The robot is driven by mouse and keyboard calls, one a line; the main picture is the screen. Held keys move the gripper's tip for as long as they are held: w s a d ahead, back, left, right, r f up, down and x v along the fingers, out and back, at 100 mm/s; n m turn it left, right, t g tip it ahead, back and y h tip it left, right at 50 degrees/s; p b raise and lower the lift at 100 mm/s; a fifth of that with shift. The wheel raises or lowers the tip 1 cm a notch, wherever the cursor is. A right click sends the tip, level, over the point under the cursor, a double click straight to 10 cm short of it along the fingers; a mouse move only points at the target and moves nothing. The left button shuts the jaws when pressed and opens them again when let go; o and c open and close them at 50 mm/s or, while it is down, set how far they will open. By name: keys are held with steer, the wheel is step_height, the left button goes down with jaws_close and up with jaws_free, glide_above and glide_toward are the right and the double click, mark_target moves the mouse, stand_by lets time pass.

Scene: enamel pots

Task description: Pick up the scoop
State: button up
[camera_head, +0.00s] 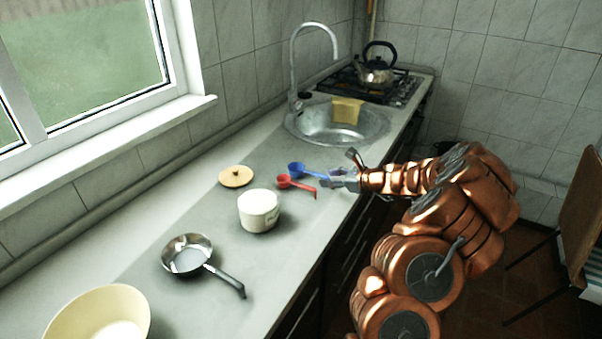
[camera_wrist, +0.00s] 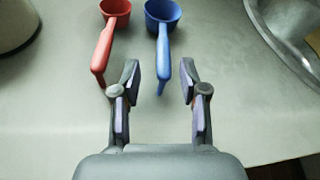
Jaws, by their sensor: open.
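Two scoops lie side by side on the counter, a blue scoop (camera_head: 297,168) and a red scoop (camera_head: 284,181). In the wrist view the blue scoop (camera_wrist: 162,40) has its handle pointing toward my gripper, its end between the spread fingertips. The red scoop (camera_wrist: 106,45) lies to the left, its handle end close to the left fingertip. My gripper (camera_wrist: 157,75) is open and empty; I cannot tell its exact height above the counter. In the head view my gripper (camera_head: 345,172) reaches in from the right, at the handle side of the scoops.
A white pot (camera_head: 259,211) stands in front of the scoops, with a yellowish lid (camera_head: 236,176) to their left. A sink (camera_head: 336,128) lies behind. A frying pan (camera_head: 187,258) and a cream bowl (camera_head: 97,318) are nearer. A kettle (camera_head: 376,70) stands on the stove.

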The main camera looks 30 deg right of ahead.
steer(key=shift+w+f, duration=0.3)
steer(key=shift+w, duration=0.5)
steer(key=shift+p+x, duration=0.9)
steer(key=shift+x, duration=1.45)
steer(key=shift+c, duration=0.4)
jaws_close()
